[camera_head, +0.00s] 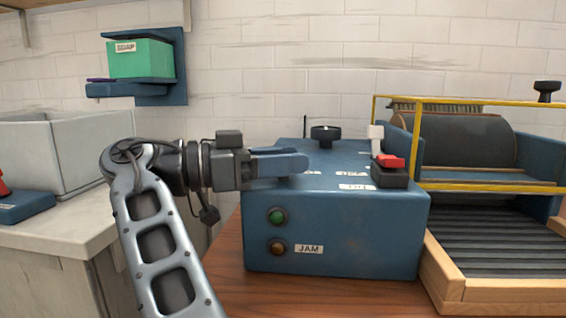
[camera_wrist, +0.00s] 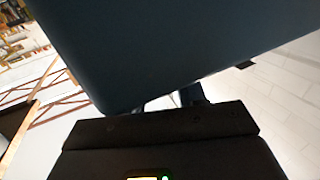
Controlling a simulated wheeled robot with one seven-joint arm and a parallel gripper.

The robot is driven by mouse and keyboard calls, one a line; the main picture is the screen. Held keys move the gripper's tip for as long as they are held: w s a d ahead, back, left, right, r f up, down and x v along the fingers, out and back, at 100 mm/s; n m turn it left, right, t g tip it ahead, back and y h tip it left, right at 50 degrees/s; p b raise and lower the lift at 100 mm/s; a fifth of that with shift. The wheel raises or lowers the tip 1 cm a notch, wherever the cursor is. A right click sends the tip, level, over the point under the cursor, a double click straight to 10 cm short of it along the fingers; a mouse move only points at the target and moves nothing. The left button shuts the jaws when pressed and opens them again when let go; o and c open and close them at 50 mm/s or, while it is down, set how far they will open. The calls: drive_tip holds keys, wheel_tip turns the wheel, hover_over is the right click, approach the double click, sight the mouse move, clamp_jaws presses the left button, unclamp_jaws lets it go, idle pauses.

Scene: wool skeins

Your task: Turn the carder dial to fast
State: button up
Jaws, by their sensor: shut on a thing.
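The carder dial (camera_head: 325,134) looks to be the black knob on top of the blue control box (camera_head: 335,235); I cannot read which setting it points at. White labels lie on the box top in front of it. My gripper (camera_head: 306,164) reaches in level from the left, its fingers over the left part of the box top. Its tips show just left of and below the knob, apart from it in the picture. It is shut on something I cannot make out. In the wrist view a large dark blue surface (camera_wrist: 190,45) hides the fingertips.
A red-tipped switch (camera_head: 390,161) on a black base stands at the box's right. A green button (camera_head: 277,216) and a dark button (camera_head: 278,248) by a JAM label are on its front. The carder drum (camera_head: 465,140) with yellow rails (camera_head: 480,186) stands right. A grey bin (camera_head: 92,150) is left.

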drive_tip(key=shift+r, duration=0.3)
drive_tip(key=o, duration=0.9)
drive_tip(key=shift+o, duration=0.3)
drive_tip(key=shift+f, duration=0.15)
